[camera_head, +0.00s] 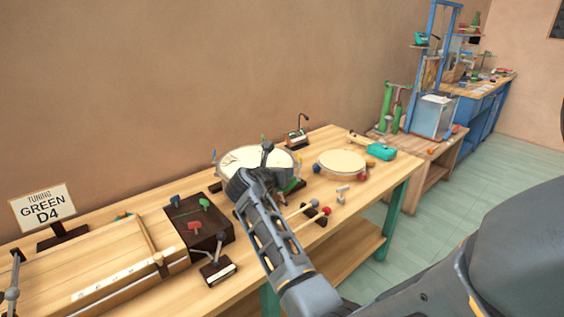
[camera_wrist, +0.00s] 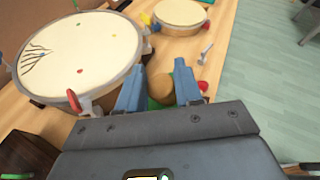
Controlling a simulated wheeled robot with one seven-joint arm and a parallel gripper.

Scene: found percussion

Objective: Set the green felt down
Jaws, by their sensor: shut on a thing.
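In the wrist view, my gripper (camera_wrist: 160,78) has its two blue fingers on either side of a round tan wooden knob (camera_wrist: 161,88). A green patch, the green felt (camera_wrist: 154,104), shows just below and around the knob, mostly hidden by the fingers and the knob. The gripper is shut on this felt piece. It is beside the near rim of the large cream drum (camera_wrist: 85,55). In the head view, green (camera_head: 294,187) shows beside my wrist at the drum's right side. I cannot tell whether the felt touches the bench.
A smaller round drum (camera_head: 341,163) lies to the right on the wooden bench (camera_head: 378,190). A red-headed mallet (camera_head: 326,211) and small metal pieces (camera_head: 342,190) lie nearby. A dark box with coloured pegs (camera_head: 204,234) and a "GREEN D4" sign (camera_head: 44,207) stand to the left.

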